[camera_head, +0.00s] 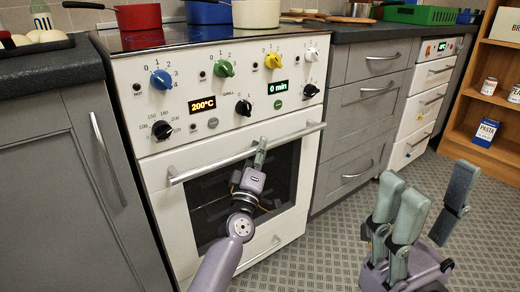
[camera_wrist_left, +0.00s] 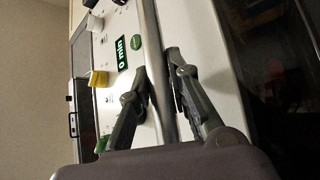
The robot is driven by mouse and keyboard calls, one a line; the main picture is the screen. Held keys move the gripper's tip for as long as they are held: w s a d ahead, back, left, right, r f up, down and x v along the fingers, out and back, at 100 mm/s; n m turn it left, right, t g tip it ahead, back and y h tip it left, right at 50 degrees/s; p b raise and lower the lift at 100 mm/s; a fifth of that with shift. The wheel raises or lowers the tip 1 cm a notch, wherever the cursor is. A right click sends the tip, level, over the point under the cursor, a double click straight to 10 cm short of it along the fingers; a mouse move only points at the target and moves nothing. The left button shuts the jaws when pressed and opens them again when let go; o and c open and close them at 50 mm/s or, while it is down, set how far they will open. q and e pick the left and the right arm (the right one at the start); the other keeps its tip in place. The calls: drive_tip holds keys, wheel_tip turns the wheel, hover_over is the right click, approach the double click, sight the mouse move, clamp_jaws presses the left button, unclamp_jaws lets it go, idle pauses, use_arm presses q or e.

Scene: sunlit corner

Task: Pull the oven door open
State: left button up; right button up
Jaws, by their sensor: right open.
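The white oven's door (camera_head: 270,205), with a dark window, is closed flush in its front. Its long light bar handle (camera_head: 215,166) runs across the top of the door. My left gripper (camera_head: 260,152) is at the handle, right of its middle. In the left wrist view the handle (camera_wrist_left: 150,30) runs between the fingers of my left gripper (camera_wrist_left: 158,68), with a fingertip close against each side. The gripper looks shut on it, though the contact is partly hidden. My right gripper (camera_head: 428,192) is open and empty, above the floor at the lower right.
Coloured knobs and displays fill the oven's panel (camera_head: 220,85); pots, including a red pot (camera_head: 138,17), stand above. Grey cabinets (camera_head: 65,190) flank the oven. A wooden shelf (camera_head: 495,105) stands at the right. The patterned floor (camera_head: 330,240) before the oven is clear apart from my arms.

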use_arm(q)
clamp_jaws()
drive_tip(key=shift+s+f, duration=0.1)
idle(0.3)
